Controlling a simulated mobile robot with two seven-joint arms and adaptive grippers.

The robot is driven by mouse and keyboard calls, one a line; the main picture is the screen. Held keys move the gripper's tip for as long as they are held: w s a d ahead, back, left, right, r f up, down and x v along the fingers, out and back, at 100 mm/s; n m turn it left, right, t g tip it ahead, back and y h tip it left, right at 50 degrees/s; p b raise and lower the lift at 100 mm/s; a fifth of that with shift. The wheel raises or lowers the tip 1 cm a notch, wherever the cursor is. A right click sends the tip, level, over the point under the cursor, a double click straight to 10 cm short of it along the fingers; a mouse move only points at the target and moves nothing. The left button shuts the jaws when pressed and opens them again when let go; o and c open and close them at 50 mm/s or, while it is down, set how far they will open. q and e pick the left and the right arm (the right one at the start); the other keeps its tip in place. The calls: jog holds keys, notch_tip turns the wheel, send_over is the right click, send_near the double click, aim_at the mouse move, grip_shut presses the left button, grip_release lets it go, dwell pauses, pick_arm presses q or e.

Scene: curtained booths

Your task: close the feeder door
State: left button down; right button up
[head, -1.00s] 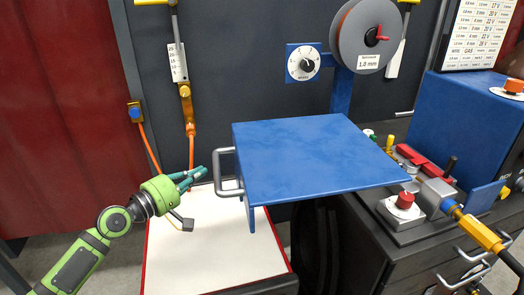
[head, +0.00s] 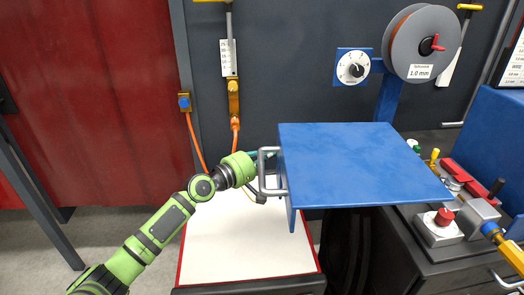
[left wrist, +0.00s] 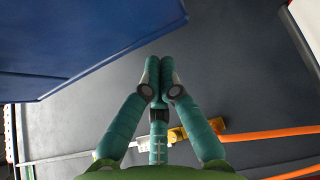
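The blue feeder panel (head: 360,160) juts out at the middle right of the head view. The blue panel (left wrist: 70,45) shows at upper left there. My right gripper is not in view.
A white-topped surface with a red edge (head: 250,245) lies below the handle. A wire spool (head: 420,42) stands behind the panel. A red-knobbed block (head: 440,225) and a yellow tool (head: 510,253) sit at right. An orange hose (head: 197,140) hangs behind my gripper.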

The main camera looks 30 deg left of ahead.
pick_arm(q)
jog(key=s, duration=0.1)
jog(key=s+d+p, duration=0.1)
jog(key=shift+s+d+r, duration=0.2)
jog(key=shift+s, duration=0.1)
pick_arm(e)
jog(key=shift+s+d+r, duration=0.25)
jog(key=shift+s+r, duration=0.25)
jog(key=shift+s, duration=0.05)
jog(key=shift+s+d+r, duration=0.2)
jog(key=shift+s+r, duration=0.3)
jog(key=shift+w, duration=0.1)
pick_arm(q)
jog(key=shift+p, duration=0.35)
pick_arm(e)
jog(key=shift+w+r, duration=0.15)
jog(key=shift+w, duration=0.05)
